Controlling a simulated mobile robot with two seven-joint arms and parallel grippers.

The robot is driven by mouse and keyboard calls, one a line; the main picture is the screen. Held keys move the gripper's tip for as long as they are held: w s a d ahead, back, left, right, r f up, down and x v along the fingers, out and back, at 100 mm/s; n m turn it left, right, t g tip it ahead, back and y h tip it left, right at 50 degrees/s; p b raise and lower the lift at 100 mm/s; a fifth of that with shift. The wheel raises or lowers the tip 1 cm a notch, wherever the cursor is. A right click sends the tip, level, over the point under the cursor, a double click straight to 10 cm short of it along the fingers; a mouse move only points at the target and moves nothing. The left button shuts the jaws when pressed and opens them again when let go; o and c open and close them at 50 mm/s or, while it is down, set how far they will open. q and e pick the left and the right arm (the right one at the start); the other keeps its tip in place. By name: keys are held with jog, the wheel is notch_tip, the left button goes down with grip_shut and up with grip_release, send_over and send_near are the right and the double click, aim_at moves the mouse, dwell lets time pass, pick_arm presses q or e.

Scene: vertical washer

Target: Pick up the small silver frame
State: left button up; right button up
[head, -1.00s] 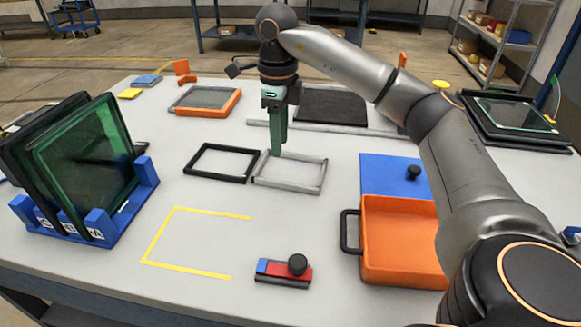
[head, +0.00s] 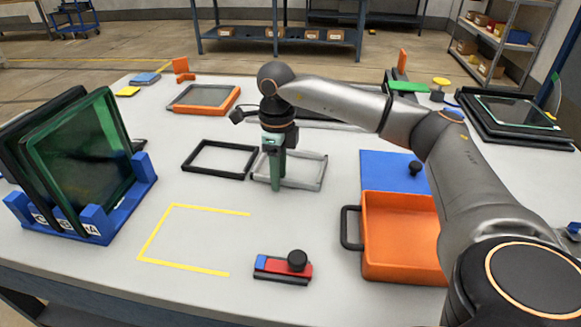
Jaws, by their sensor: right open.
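The small silver frame (head: 307,187) lies flat on the white table, just right of a small black frame (head: 213,176). My right gripper (head: 277,187) points down over the left part of the silver frame, with its green fingers hiding some of it. The fingers are open, and nothing shows between them. I cannot tell whether the fingertips touch the frame or the table. My left gripper is not in view.
A blue rack (head: 100,228) with dark glass panels stands at the left. An orange tray (head: 400,275) and a blue mat (head: 395,171) lie right of the frame. A red and blue block with a black knob (head: 283,268) sits in front, near yellow tape lines (head: 190,268).

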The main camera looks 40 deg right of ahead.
jog(key=shift+c, duration=0.2)
grip_shut()
jog(key=shift+r, duration=0.15)
dwell(0.4)
